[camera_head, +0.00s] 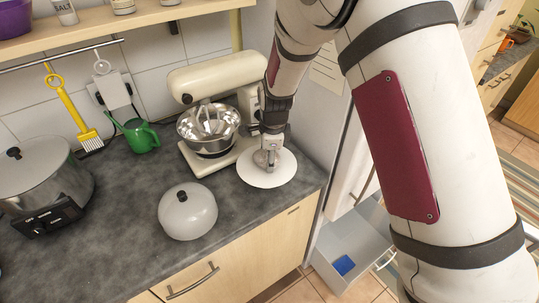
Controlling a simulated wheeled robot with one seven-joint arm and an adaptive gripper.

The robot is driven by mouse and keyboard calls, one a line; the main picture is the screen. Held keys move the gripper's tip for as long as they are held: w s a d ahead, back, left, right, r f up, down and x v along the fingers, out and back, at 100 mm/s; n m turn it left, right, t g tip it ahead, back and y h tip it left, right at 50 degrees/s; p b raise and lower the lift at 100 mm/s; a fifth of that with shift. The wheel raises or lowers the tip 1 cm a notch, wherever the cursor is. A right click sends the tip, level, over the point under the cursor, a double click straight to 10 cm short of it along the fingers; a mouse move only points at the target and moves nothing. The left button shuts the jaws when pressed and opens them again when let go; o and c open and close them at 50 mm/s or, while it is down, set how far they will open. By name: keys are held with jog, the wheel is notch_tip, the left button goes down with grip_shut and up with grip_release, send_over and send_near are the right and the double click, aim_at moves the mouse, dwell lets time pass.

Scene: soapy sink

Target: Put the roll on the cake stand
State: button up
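A flat white round plate, which looks like the cake stand (255,177), is on the dark counter to the right of the mixer. My gripper (268,162) points down over this plate, close to its surface. The fingers are small and partly blended with the wrist, so I cannot tell whether they are open or shut. I cannot make out a roll; it may be hidden at or behind the gripper.
A cream stand mixer (195,77) with a steel bowl stands close left of my gripper. A grey domed lid (188,216) sits nearer the front edge. A green watering can (142,137) and a large pot (42,178) are further left. An open drawer (355,240) is below right.

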jog(key=shift+o, duration=1.3)
jog(key=shift+f, duration=0.15)
jog(key=r, duration=0.3)
jog(key=s+r, duration=0.1)
jog(key=r, duration=0.3)
jog(key=s+r+b, duration=0.1)
jog(key=r, duration=0.3)
jog(key=shift+d, duration=0.3)
jog(key=s+d+r+n+t, duration=0.1)
jog(key=s+d+r+n, duration=0.35)
jog(key=r, duration=0.25)
jog(key=s+d+r+n+t, duration=0.1)
jog(key=s+d+r+n, duration=0.2)
jog(key=s+d+r, duration=0.4)
jog(key=s+d+r+n, duration=0.1)
jog(key=s+d+n, duration=0.1)
jog(key=s, duration=0.3)
jog(key=s+d+r+n+t, duration=0.1)
jog(key=s+d+n, duration=0.1)
jog(key=s+n, duration=0.2)
jog(key=s+d+r+n, duration=0.2)
jog(key=s+d+n, duration=0.1)
jog(key=s, duration=0.3)
jog(key=shift+s+n+t+h, duration=0.2)
jog(key=shift+n+t+h, duration=0.1)
jog(key=shift+n, duration=0.05)
